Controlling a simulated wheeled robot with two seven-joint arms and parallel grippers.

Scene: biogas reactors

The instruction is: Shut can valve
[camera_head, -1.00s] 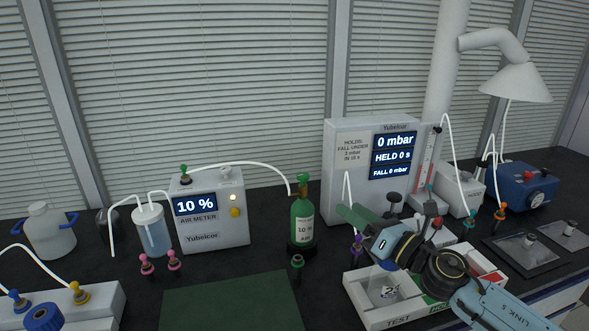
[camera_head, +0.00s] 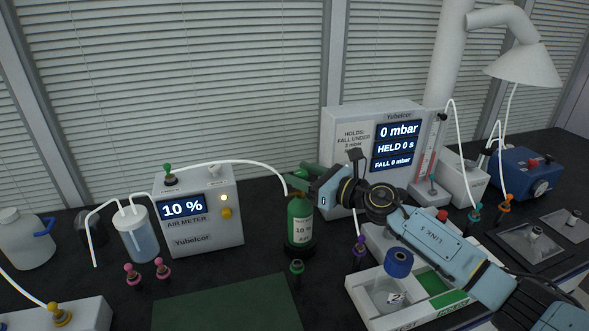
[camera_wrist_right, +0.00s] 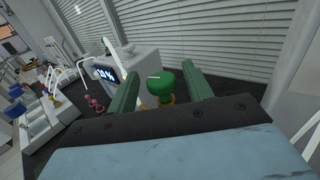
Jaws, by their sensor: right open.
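The green gas can (camera_head: 299,214) stands upright on the dark bench, with a white label on its front. Its round green valve knob (camera_wrist_right: 162,82) shows in the right wrist view between the two green fingers of my right gripper (camera_wrist_right: 160,88), with gaps on both sides. In the head view my right gripper (camera_head: 303,179) reaches in from the right at the can's top, and its fingers mostly hide the valve there. The right gripper is open and empty. My left gripper is in neither view.
The air meter (camera_head: 198,214), reading 10 %, stands left of the can with a white hose arching towards the can's top. The pressure display box (camera_head: 352,125) stands behind my right arm. A tray (camera_head: 372,318) holds a blue-capped bottle (camera_head: 398,264). A green mat (camera_head: 228,305) lies in front.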

